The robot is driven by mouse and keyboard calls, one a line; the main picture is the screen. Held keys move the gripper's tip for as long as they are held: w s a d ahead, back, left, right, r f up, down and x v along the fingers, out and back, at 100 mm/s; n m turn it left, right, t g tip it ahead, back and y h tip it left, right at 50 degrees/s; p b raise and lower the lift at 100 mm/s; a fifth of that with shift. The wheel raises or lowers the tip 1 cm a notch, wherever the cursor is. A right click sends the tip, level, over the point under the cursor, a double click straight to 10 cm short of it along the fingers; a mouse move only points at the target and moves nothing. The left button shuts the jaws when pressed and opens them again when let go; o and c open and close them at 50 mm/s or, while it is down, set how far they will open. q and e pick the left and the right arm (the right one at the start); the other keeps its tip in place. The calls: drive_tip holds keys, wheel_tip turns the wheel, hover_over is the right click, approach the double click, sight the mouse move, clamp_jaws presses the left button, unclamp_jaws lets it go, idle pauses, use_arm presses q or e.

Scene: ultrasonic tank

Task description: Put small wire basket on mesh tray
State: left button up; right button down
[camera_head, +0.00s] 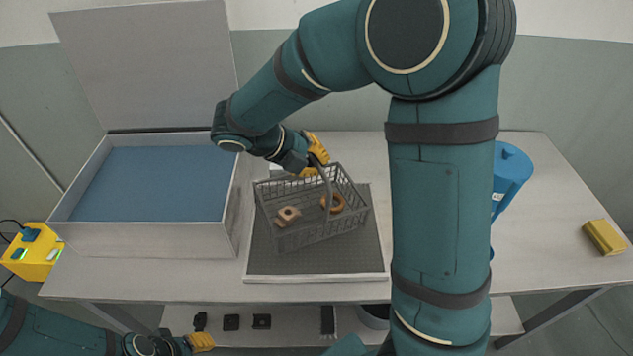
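The small grey wire basket (297,236) holds brown ring-like and block-like parts. It sits at or just above the dark mesh tray (315,265), turned slightly against the tray's edges; I cannot tell whether its bottom touches. My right gripper (319,158), with yellow fingers, is at the top of the basket's arched handle and looks shut on it; the fingertips are partly hidden. My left gripper (201,342) is low at the bottom left, below the table front, away from the basket; its finger opening does not show clearly.
An open white tank (150,240) with blue liquid and raised lid stands left of the tray. A blue container (510,170) is partly behind my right arm. A yellow block (603,238) lies at the right, with free table around it. A yellow box (35,255) is far left.

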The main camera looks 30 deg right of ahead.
wheel_tip(320, 180, down, 4)
drive_tip(key=shift+f+b, duration=0.25)
drive_tip(key=shift+b, duration=0.5)
drive_tip(key=c, duration=1.7)
unclamp_jaws()
drive_tip(key=o, duration=0.6)
drive_tip(key=shift+c, duration=0.2)
drive_tip(key=p+v, duration=0.3)
drive_tip(key=v, duration=0.9)
drive_tip(key=shift+p, duration=0.35)
drive_tip(key=shift+a+f, duration=0.1)
drive_tip(key=shift+f, duration=0.05)
